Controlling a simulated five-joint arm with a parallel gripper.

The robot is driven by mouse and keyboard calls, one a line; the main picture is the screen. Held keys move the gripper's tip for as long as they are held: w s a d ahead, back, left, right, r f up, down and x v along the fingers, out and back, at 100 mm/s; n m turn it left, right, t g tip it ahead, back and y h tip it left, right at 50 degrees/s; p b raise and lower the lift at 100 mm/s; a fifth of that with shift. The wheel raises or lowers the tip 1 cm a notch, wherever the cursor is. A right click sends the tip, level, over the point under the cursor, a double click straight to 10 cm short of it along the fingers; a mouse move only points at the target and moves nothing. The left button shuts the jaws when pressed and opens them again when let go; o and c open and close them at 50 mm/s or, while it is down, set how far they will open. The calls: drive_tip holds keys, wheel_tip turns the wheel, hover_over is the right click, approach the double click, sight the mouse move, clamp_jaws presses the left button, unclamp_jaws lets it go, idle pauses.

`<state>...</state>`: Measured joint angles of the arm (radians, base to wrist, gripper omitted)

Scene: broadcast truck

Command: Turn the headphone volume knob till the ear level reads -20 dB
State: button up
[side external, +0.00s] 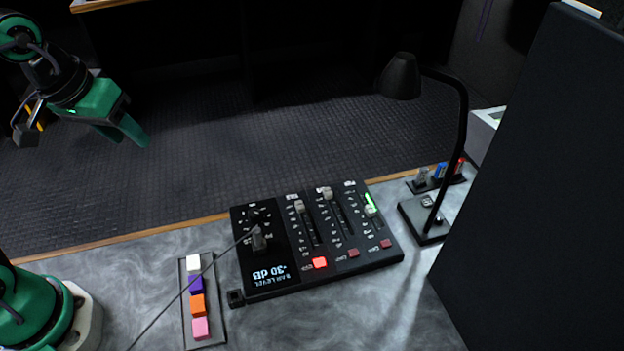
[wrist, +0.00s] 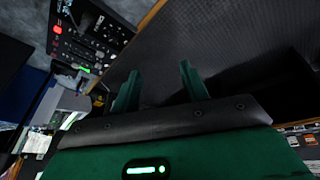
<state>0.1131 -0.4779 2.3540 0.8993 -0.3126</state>
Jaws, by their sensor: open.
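The black mixer panel (side external: 315,232) lies on the grey desk in the side view, its lettering upside down. Its display (side external: 265,276) reads -30 dB, with the words ear level beside it. A small dark round knob (side external: 253,215) with marks around it sits at the panel's far left corner. A grey upright piece (side external: 259,240) with a cable stands just in front of it. My green gripper (side external: 127,136) is open and empty, high at the upper left, well away from the panel.
A thin cable (side external: 178,300) crosses the desk to the lower left, over a tray (side external: 189,338) of coloured blocks. A black lamp (side external: 463,130) stands right of the panel, near small clips (side external: 440,172). A tall dark board (side external: 540,200) fills the right side. The desk's wooden edge (side external: 135,237) runs behind.

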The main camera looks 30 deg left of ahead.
drive_tip(key=w+d+f+n+g, duration=0.2)
drive_tip(key=w+d+f+n, duration=0.15)
drive_tip(key=w+d, duration=0.35)
drive_tip(key=n+g, duration=0.2)
drive_tip(key=n, duration=0.1)
hover_over(254, 212)
wheel_tip(254, 212, down, 10)
drive_tip(key=shift+r, duration=0.25)
drive_tip(key=shift+f, duration=0.1)
drive_tip(key=shift+f, duration=3.8)
drive_tip(key=shift+c, duration=0.4)
clamp_jaws()
